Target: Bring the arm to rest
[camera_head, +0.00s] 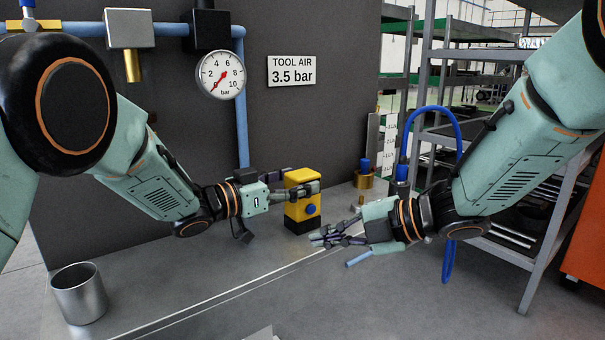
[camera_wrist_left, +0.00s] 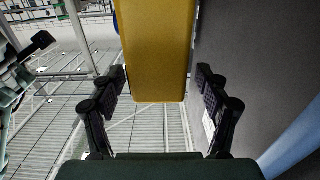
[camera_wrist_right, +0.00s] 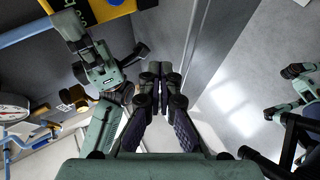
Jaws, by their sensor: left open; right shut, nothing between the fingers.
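My left arm comes in from the left in the head view. Its gripper (camera_head: 298,180) is open, with its fingers on either side of a yellow box (camera_head: 303,180) with a black base and a blue button. In the left wrist view the yellow box (camera_wrist_left: 156,50) stands between and beyond the open fingers (camera_wrist_left: 161,75), with gaps visible on both sides. My right arm comes in from the right. Its gripper (camera_head: 322,239) is shut and empty above the bench, right of and nearer than the box. The right wrist view shows its fingers (camera_wrist_right: 160,72) together.
A metal cup (camera_head: 78,295) stands at the bench's left. A pressure gauge (camera_head: 221,76) and a "TOOL AIR 3.5 bar" sign (camera_head: 292,70) are on the dark panel behind. A blue hose (camera_head: 432,110) and shelving (camera_head: 470,54) are at the right. The bench's front middle (camera_head: 190,290) is clear.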

